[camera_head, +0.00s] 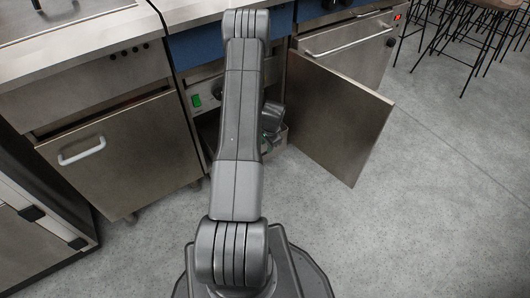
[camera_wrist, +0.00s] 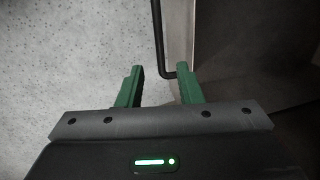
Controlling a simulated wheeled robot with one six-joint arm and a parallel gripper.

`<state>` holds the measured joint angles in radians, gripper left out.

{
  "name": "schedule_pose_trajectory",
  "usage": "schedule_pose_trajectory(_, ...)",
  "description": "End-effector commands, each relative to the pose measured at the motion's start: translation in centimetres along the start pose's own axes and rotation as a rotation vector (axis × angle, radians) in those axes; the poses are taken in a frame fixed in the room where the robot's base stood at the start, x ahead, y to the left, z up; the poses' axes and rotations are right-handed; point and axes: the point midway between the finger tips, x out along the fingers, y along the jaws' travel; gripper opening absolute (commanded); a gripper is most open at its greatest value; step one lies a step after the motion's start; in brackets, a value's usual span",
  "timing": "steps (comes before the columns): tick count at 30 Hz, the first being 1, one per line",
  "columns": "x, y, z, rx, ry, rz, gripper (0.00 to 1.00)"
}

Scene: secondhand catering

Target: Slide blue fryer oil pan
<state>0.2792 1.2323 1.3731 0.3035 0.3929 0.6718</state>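The fryer with blue front panels (camera_head: 195,46) stands at the centre of the head view, its cabinet door (camera_head: 335,115) swung open to the right. A pale metal edge low in the cabinet (camera_head: 281,139) may be the oil pan; my arm hides most of it. My gripper is low at the cabinet opening, largely hidden there by my arm. In the wrist view my gripper (camera_wrist: 161,74) has its green fingers apart. A dark bent rod (camera_wrist: 160,38), possibly a handle, comes down between the fingertips, its bend near the right one. I cannot tell whether it touches.
A closed cabinet with a white handle (camera_head: 82,151) stands left of the fryer. A steel unit (camera_head: 350,45) adjoins on the right, with bar stools (camera_head: 478,25) beyond. Grey floor (camera_head: 430,200) is clear at right. A metal surface (camera_wrist: 240,40) lies close on the wrist view's right.

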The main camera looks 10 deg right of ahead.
Motion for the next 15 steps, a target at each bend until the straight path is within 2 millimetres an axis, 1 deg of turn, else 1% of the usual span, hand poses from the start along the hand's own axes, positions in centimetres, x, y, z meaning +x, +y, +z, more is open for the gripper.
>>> schedule_pose_trajectory(1, 1.4, 0.1, 0.1, -0.001, -0.001, 0.002, 0.33)
schedule_pose_trajectory(6, 3.9, 0.0, 0.0, -0.001, 0.000, 0.001, 0.33)
schedule_pose_trajectory(10, 4.9, 0.0, 0.0, -0.001, 0.000, 0.000, 0.33)
schedule_pose_trajectory(15, 5.2, 0.0, 0.0, -0.001, 0.000, 0.000, 0.33)
